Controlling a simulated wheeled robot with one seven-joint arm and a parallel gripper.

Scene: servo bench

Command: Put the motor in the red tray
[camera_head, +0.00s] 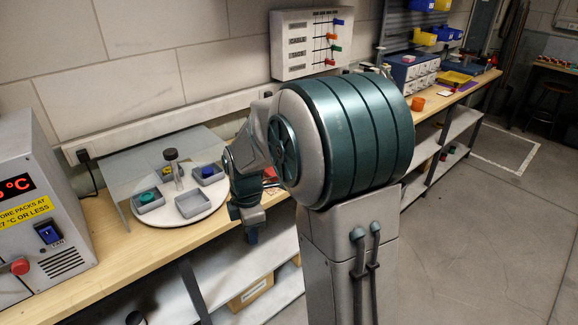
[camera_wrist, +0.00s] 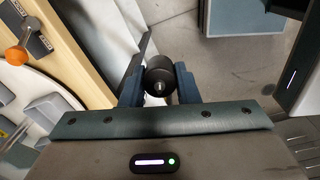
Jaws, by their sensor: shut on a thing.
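My gripper (camera_wrist: 160,88) is shut on the motor (camera_wrist: 159,72), a dark cylinder with a small bright shaft, held between two blue-grey fingers in the wrist view. In the head view my gripper (camera_head: 252,236) hangs low, just off the bench's front edge; I cannot make out the motor there. I cannot clearly see a red tray.
A grey unit with a red display (camera_head: 30,215) is at the left. Shelves (camera_head: 235,262) run below the bench (camera_head: 110,250). Floor at the right is clear.

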